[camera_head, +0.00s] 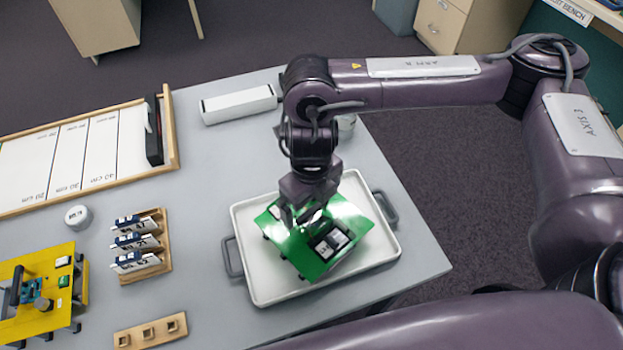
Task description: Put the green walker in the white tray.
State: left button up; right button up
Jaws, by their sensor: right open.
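The green walker (349,228), a flat green plate with small dark feet at its edge and a black-and-white part on top, is in the white tray (262,287). It lies turned at an angle to the tray walls; whether it rests flat on the tray floor I cannot tell. My right gripper (309,217) is directly over the walker, pointing down, with its jaws open at the plate's middle. The fingertips are partly hidden by the wrist, so contact is unclear. My left gripper is not in view.
A yellow walker (40,290) stands at the lower left. A marked track (90,150) and a white bar (238,104) lie farther back.

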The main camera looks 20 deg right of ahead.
notch_tip(320, 180, up, 8)
jog(key=shift+s, duration=0.1)
dwell(0.7)
